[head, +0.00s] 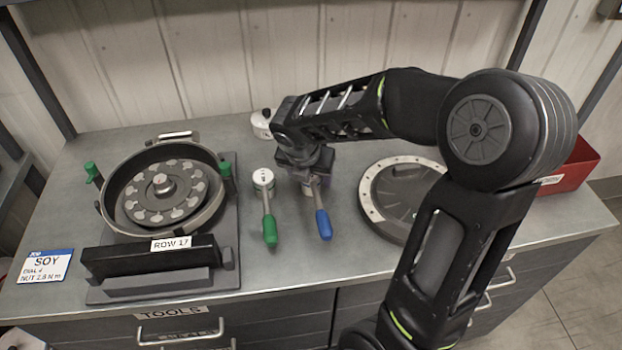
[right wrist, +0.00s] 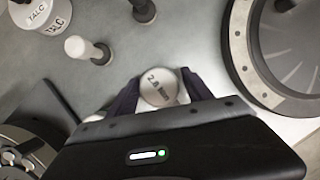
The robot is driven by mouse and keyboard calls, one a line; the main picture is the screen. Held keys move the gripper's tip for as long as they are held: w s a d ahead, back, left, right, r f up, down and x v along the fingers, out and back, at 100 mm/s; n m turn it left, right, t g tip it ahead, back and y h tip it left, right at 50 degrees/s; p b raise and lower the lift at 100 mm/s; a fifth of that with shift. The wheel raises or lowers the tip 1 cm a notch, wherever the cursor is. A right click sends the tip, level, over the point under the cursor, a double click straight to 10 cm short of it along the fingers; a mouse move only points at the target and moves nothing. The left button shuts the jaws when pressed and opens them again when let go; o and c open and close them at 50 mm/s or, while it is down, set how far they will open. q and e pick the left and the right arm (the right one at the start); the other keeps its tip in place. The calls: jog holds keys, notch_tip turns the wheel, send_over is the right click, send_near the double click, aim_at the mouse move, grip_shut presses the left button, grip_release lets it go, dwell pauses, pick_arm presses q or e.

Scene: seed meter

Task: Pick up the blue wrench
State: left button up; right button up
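The blue wrench lies on the grey bench top, its blue handle (head: 323,224) pointing toward the front edge. Its round white head, marked with a N m value, shows in the right wrist view (right wrist: 160,87); in the head view it is largely hidden by my gripper. My right gripper (head: 308,180) is low over that head, with one dark finger on each side of it in the right wrist view (right wrist: 161,82). The fingers look very close to the head, but I cannot tell whether they press on it. My left gripper is not in view.
A green-handled wrench (head: 269,230) lies just left of the blue one. A seed meter (head: 110,205) stands at left, a round black cover (head: 370,200) at right. A white talc container (head: 261,124) is behind, a red bin (head: 580,172) far right. Bare bench lies in front.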

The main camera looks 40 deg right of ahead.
grip_shut()
dwell(0.4)
